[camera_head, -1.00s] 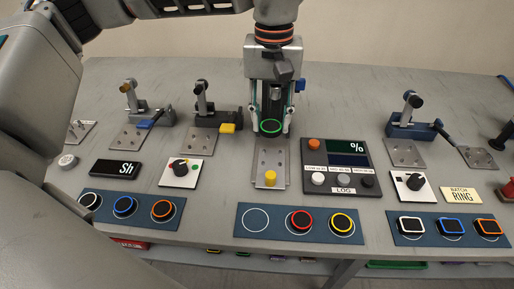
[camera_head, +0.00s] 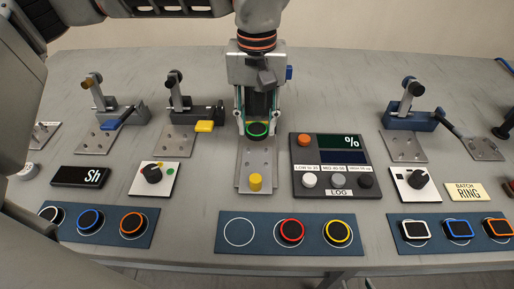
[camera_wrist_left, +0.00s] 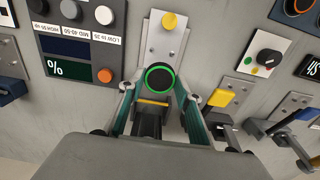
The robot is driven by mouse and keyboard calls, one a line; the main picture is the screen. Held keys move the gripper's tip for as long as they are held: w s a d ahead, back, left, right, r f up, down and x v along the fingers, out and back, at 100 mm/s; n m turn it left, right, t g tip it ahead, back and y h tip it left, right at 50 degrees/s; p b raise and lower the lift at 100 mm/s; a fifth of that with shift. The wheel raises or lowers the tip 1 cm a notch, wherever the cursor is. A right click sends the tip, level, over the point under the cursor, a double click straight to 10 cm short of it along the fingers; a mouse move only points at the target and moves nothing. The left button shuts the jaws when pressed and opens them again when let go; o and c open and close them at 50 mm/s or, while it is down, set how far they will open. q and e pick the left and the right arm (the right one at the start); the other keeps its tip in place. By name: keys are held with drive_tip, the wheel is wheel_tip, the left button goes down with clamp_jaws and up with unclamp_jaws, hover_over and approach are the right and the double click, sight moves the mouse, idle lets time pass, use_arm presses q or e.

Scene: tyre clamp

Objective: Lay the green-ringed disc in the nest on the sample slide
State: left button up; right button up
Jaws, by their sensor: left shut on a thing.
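The green-ringed disc (camera_head: 257,130) is black with a bright green rim. It is between the fingertips of my left gripper (camera_head: 257,126), which is shut on it. The sample slide (camera_head: 256,160) is a grey metal plate with a yellow knob (camera_head: 256,182) at its front end. The disc is over the rear part of the slide; I cannot tell whether it touches it. In the left wrist view the disc (camera_wrist_left: 159,78) sits between the fingers, with the slide (camera_wrist_left: 165,42) beyond it. The nest cannot be made out, probably covered by disc and gripper. My right gripper is not in view.
A display console (camera_head: 330,186) stands right of the slide. A clamp with a yellow lever (camera_head: 205,126) stands to its left, and a white dial box (camera_head: 154,178) further left. A blue mat (camera_head: 263,238) in front holds red- and yellow-ringed discs and an empty circle.

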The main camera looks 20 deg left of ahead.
sight(257, 158)
use_arm(q)
drive_tip(key=shift+f, duration=4.1)
drive_tip(key=shift+f, duration=0.2)
drive_tip(key=o, duration=1.1)
drive_tip(key=shift+r, duration=0.1)
wheel_tip(257, 158, up, 12)
drive_tip(key=shift+r, duration=0.15)
